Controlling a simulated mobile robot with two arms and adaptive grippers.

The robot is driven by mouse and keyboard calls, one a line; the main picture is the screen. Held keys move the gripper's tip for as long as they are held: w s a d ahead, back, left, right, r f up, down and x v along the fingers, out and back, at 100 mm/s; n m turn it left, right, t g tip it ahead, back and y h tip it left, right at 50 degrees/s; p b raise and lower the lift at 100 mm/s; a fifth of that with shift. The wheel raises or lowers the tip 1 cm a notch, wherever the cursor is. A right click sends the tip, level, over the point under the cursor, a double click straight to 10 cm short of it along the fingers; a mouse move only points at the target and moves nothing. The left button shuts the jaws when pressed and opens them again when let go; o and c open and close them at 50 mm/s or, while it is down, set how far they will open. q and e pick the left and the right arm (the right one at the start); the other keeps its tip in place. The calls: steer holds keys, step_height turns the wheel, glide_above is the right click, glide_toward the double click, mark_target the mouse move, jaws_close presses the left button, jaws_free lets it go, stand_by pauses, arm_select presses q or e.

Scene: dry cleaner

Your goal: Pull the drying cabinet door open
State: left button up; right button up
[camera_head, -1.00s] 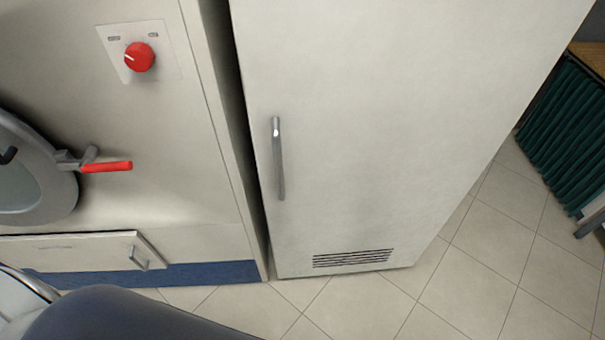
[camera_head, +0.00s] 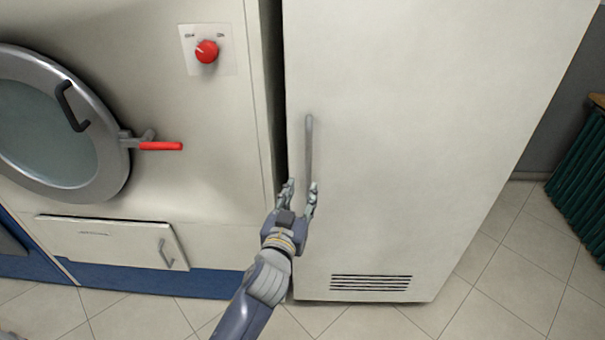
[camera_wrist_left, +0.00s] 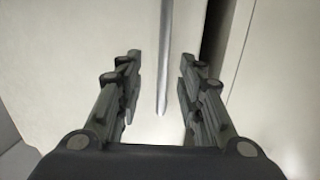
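The drying cabinet door (camera_head: 400,130) is a tall plain off-white panel and looks shut. Its grey vertical bar handle (camera_head: 309,145) is near the door's left edge. My left gripper (camera_head: 301,190) is open at the lower end of the handle. In the left wrist view, the handle (camera_wrist_left: 165,60) runs down between the two spread fingers of the gripper (camera_wrist_left: 160,90), with a gap on both sides. The fingers do not appear to touch it. My right gripper is in neither view.
Left of the cabinet stands a machine with a round glass door (camera_head: 50,140), a red lever (camera_head: 160,146), a red knob (camera_head: 206,51) and a lower flap (camera_head: 110,242). A vent grille (camera_head: 370,282) is low on the cabinet door. Tiled floor (camera_head: 500,270) is clear at right.

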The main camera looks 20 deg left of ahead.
mark_target(308, 162)
arm_select(q)
steer(key=shift+t, duration=0.3)
steer(key=w, duration=0.3)
steer(key=w+a+r+p, duration=0.1)
steer(key=w, duration=0.2)
steer(key=w+r, duration=0.1)
steer(key=w, duration=0.2)
steer(key=shift+w+a+r+p, duration=0.15)
steer(key=shift+w+r+p, duration=0.05)
steer(key=shift+w+p, duration=0.1)
steer(key=shift+w, duration=0.45)
steer(key=shift+c, duration=0.6)
jaws_close()
